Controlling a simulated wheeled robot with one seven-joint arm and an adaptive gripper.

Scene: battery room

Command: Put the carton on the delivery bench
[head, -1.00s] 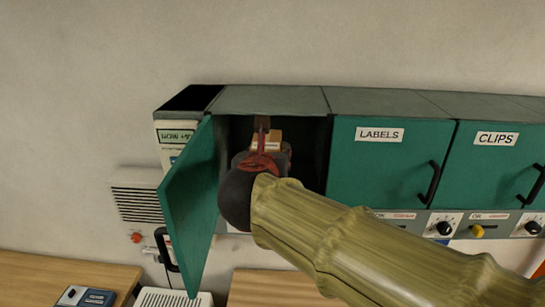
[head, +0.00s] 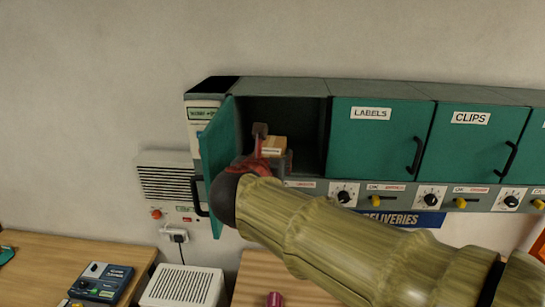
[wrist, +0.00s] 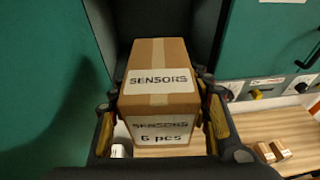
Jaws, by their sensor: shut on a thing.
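The carton (wrist: 158,85) is a brown box with tape and white labels reading "SENSORS" and "6 pcs" in the wrist view. My gripper (wrist: 160,112) is shut on it, with one finger on each side. In the head view the carton (head: 273,147) shows just beyond my gripper (head: 262,150), in front of the open cupboard compartment (head: 290,103). The wrist view shows a wooden bench top (wrist: 265,128) below the carton. In the head view a "DELIVERIES" sign (head: 400,218) hangs under the cupboards, partly hidden by my arm.
The open green door (head: 218,165) stands close to the left of my gripper. Closed cupboards marked LABELS (head: 375,150) and CLIPS (head: 468,150) are to the right, with a knob strip below. Two small brown blocks (wrist: 273,151) lie on the bench. A left table (head: 50,260) holds a device.

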